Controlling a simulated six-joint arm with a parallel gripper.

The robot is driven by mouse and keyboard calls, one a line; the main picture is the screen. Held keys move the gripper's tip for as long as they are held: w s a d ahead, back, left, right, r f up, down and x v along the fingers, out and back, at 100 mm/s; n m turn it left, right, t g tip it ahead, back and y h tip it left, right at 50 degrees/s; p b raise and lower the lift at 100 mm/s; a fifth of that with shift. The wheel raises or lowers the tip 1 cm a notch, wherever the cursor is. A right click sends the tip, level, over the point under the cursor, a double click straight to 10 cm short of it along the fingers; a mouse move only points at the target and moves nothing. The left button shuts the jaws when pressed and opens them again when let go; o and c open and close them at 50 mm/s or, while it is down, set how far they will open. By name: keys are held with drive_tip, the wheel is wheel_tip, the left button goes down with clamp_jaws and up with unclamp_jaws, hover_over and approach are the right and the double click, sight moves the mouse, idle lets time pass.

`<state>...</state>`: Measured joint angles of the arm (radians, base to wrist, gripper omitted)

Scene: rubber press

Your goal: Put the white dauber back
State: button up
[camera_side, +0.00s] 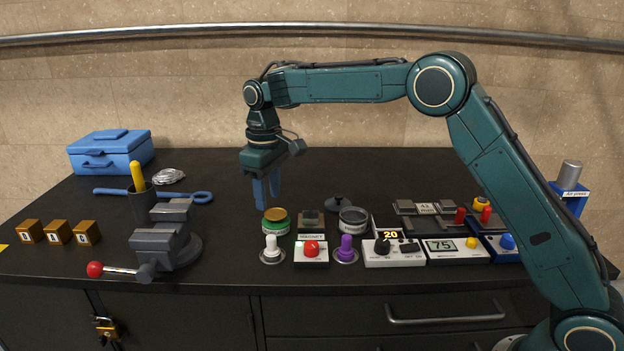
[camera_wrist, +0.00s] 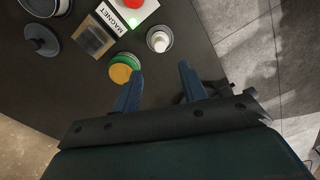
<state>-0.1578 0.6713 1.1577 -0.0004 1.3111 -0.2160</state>
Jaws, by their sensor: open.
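The white dauber (camera_side: 271,244) stands upright on a round pale base at the front of the bench, left of the magnet box. In the wrist view the white dauber (camera_wrist: 159,41) shows from above inside a grey ring; I cannot tell how deep it sits. My gripper (camera_side: 268,199) points down above the bench, behind and above the green tin. Its fingers are apart with nothing between them. In the wrist view my gripper's fingers (camera_wrist: 160,70) lie below the dauber in the picture, apart from it.
A green tin with a yellow top (camera_side: 276,221) stands just behind the white dauber. The magnet box (camera_side: 311,253) and purple dauber (camera_side: 346,249) stand to its right, with an open grey tin (camera_side: 353,220) behind. A vise (camera_side: 165,242) is at left. The bench behind is mostly clear.

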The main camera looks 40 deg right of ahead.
drive_tip(key=shift+r, duration=0.1)
drive_tip(key=s+d+r+m+t, duration=0.1)
drive_tip(key=s+d+r, duration=0.2)
drive_tip(key=s+r, duration=0.45)
drive_tip(key=s+d+r+m+t, duration=0.1)
drive_tip(key=s+d+r+t, duration=0.2)
drive_tip(key=s, duration=0.8)
drive_tip(key=s+d+f+m, duration=0.1)
drive_tip(key=s+f, duration=0.1)
drive_tip(key=s, duration=0.7)
drive_tip(key=s+d+f+m+t, duration=0.1)
drive_tip(key=s+f, duration=0.1)
drive_tip(key=s, duration=0.8)
drive_tip(key=shift+d+t, duration=0.3)
drive_tip(key=shift+d, duration=0.1)
